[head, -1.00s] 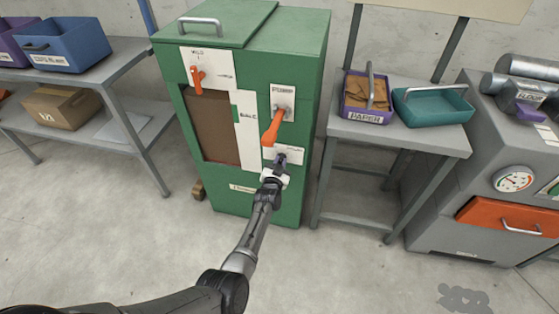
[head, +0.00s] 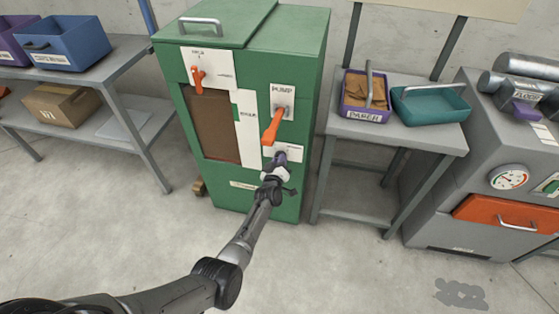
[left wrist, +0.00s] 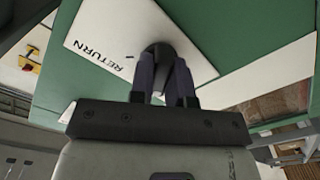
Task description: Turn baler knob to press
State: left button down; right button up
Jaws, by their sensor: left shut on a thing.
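The green baler (head: 226,195) stands against the wall in the head view. My left gripper (head: 279,160) is at a small white plate low on its front, under the orange pump lever (head: 271,128). In the left wrist view, my left gripper (left wrist: 167,85) is shut on a dark round knob (left wrist: 160,50) on that white plate (left wrist: 110,35). The word RETURN is on the plate beside the knob. The fingers cover much of the knob, so its pointing direction cannot be told. My right gripper is not in view.
Another orange lever (head: 197,77) is at the baler's upper left. To the right, a grey table (head: 400,137) holds a purple bin (head: 366,96) marked PAPER and a teal bin (head: 430,105). A grey machine (head: 470,175) stands farther right. A shelf (head: 120,75) stands left.

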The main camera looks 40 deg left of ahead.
pick_arm(q)
jog(key=shift+n, duration=1)
jog(key=c, duration=1.1)
grip_release()
jog(key=p+v, duration=0.7)
jog(key=v, duration=0.6)
jog(key=shift+s+d, duration=0.15)
jog(key=shift+s, duration=0.25)
